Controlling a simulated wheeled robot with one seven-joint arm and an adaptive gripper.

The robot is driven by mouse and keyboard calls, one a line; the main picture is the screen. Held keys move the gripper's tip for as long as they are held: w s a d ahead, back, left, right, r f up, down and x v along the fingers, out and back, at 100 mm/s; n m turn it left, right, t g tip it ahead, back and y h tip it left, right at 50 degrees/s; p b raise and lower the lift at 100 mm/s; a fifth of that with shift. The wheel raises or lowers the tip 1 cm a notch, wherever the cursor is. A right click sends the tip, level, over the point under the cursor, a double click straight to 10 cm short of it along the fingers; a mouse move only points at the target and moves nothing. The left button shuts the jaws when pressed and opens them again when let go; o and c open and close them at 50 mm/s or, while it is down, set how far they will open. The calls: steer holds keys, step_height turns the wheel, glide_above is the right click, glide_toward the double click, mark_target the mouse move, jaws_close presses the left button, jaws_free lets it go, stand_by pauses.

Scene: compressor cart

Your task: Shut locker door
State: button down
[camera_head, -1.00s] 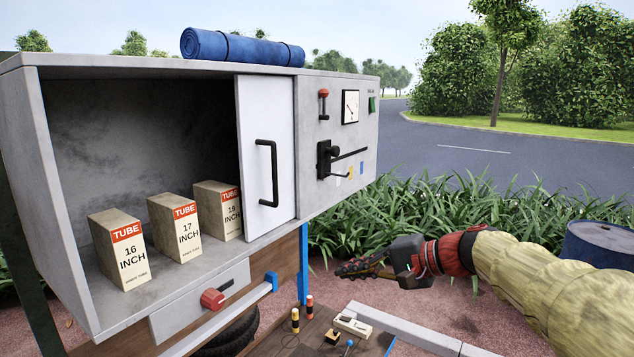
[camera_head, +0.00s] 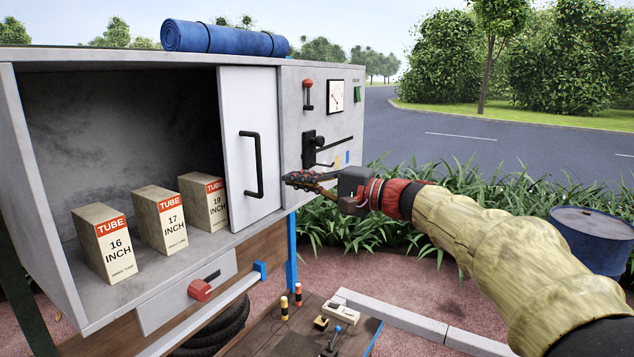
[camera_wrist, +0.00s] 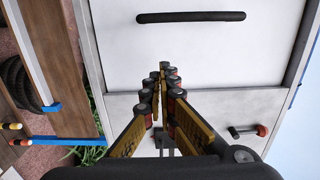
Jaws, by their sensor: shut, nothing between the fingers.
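The locker is a grey cabinet with a white sliding door (camera_head: 249,146) that stands at the right part of its opening. The left part of the opening is uncovered. The door has a black vertical bar handle (camera_head: 252,165). My gripper (camera_head: 288,179) is shut and empty, in front of the control panel just right of the door. In the wrist view the door (camera_wrist: 190,60) fills the top, its handle (camera_wrist: 190,17) lies beyond the fingertips, and the shut fingers (camera_wrist: 163,68) point toward it. The fingers appear apart from the handle.
Three tube boxes (camera_head: 106,243) stand inside the locker. The panel carries a black lever (camera_head: 312,150), a red-knobbed switch (camera_head: 307,95) and a gauge (camera_head: 336,96). A red knob (camera_head: 200,290) sits on the front below. A blue roll (camera_head: 224,38) lies on top.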

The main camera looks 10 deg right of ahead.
steer(key=s+a, duration=0.2)
steer(key=a, duration=0.1)
steer(key=shift+s+a, duration=0.15)
steer(key=shift+a, duration=0.05)
stand_by(0.3)
steer(key=s+a+b, duration=0.6)
steer(key=s+a, duration=0.3)
steer(key=s, duration=0.3)
steer(key=s+a+b, duration=0.6)
steer(key=s+a, duration=0.4)
steer(key=s, duration=0.2)
steer(key=shift+s, duration=0.35)
